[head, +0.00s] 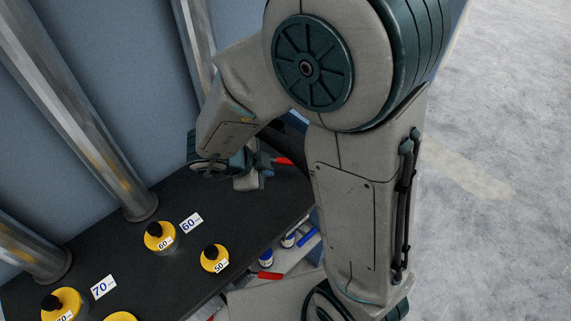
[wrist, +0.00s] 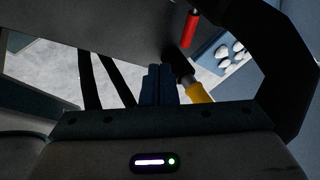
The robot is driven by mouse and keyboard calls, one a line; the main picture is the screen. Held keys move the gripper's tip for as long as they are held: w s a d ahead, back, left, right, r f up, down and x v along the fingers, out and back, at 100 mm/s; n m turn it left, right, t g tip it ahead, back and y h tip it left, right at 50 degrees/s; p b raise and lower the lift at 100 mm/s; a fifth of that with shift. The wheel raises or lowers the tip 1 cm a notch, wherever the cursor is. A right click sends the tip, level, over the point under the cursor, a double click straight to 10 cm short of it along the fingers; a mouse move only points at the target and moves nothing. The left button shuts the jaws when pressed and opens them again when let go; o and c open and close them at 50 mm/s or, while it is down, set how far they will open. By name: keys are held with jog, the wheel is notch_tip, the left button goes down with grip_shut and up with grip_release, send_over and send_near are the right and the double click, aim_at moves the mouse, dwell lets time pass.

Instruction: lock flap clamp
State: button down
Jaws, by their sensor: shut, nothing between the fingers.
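My gripper (wrist: 158,84) is shut and empty, its two blue fingers side by side in the wrist view. In the head view the hand (head: 248,178) is partly hidden by my arm, low at the far part of the dark bench. A red handle (head: 283,161) shows just right of the hand. A red handle (wrist: 190,28) hangs above and right of the fingertips in the wrist view, apart from them. A dark part with a yellow grip (wrist: 199,93) is close to the right of the fingers. I cannot tell which of these belongs to the flap clamp; no flap is clearly visible.
Yellow-topped weights (head: 160,236) and number cards (head: 103,287) stand on the dark bench (head: 215,205). Metal posts (head: 85,110) rise along the blue wall. Red-capped and blue items (head: 268,275) lie on a lower shelf. Open floor (head: 510,120) is at the right.

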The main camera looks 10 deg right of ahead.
aim_at(288, 162)
jog(key=b+x, duration=0.2)
jog(key=x, duration=0.8)
jog(key=shift+d+f, duration=0.15)
jog(key=shift+f, duration=0.05)
jog(key=w, duration=0.2)
jog(key=shift+w+d+r+p, duration=0.1)
jog(key=shift+w+d+p, duration=0.2)
jog(key=shift+d+p, duration=0.05)
jog(key=shift+w+d, duration=0.25)
jog(key=shift+w, duration=0.35)
jog(key=shift+w+d, duration=0.1)
